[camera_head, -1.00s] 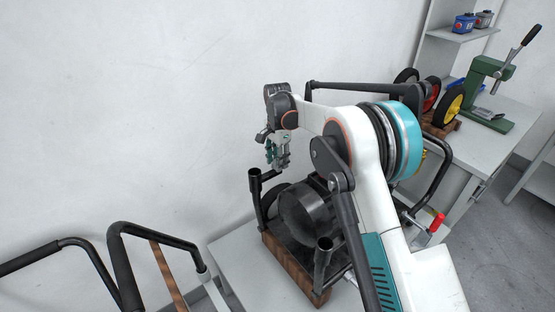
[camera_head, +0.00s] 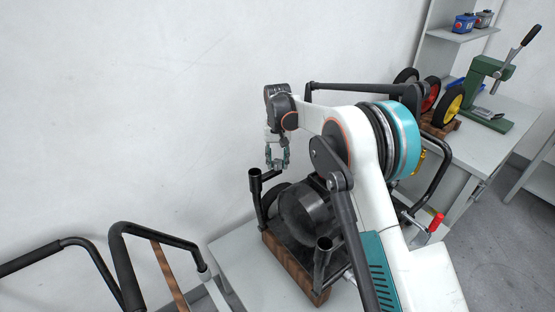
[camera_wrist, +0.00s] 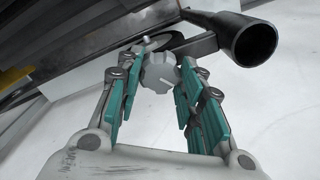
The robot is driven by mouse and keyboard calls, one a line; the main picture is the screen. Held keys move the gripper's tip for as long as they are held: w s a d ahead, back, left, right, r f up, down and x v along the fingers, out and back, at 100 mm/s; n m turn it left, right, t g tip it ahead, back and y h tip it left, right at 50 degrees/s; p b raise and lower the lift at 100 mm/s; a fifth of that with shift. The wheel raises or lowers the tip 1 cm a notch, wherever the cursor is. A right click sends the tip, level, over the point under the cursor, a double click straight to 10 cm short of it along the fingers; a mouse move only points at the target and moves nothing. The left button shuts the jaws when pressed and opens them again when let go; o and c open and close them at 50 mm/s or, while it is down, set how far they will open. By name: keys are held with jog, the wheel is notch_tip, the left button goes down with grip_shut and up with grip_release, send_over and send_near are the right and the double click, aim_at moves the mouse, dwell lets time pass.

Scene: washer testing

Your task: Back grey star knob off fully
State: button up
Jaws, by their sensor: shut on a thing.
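The grey star knob (camera_wrist: 158,72) shows in the wrist view between the tips of my gripper (camera_wrist: 152,78). The teal-padded fingers are closed on it from both sides. A small bolt end or stud shows just beyond the knob, beside a dark flat bracket. In the head view my gripper (camera_head: 277,163) points down near the top of a black upright tube (camera_head: 255,183) on the washer frame.
A black open tube (camera_wrist: 250,40) stands close to the right of the knob. The black drum assembly (camera_head: 308,215) sits on a wooden base on the grey table (camera_head: 240,262). Black handlebars (camera_head: 125,262) stand at left. The white wall is close behind my gripper.

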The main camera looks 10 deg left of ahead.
aim_at(277, 161)
jog(key=n, duration=0.5)
jog(key=shift+n, duration=0.3)
jog(key=n, duration=0.4)
jog(key=shift+n, duration=0.4)
jog(key=o, duration=1.1)
jog(key=shift+c, duration=0.2)
jog(key=shift+r, duration=0.15)
notch_tip(277, 161, up, 12)
